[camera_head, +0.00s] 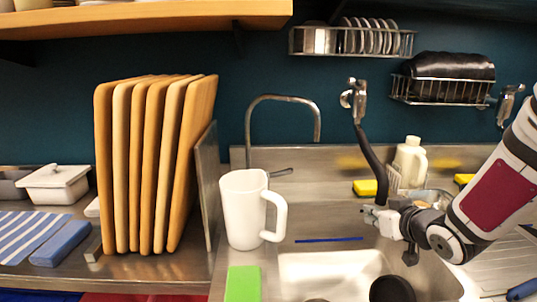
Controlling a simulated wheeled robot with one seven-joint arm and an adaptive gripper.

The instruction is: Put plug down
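My gripper (372,213) is at the end of my arm, which reaches in from the right over the far right part of the metal sink (300,265). It is small and seen against the counter; I cannot make out whether its fingers are apart or hold anything. A dark round thing (392,289) lies in the sink below it, apart from it. Another dark round shape (317,300) shows at the bottom edge, cut off by the frame. I cannot tell whether either is the plug.
A white jug (243,208) stands left of the sink, with a green block (242,283) in front. A faucet (283,98) rises behind. Yellow sponges (365,188) and a cream bottle (410,160) stand at the back. Upright boards (150,165) fill the left.

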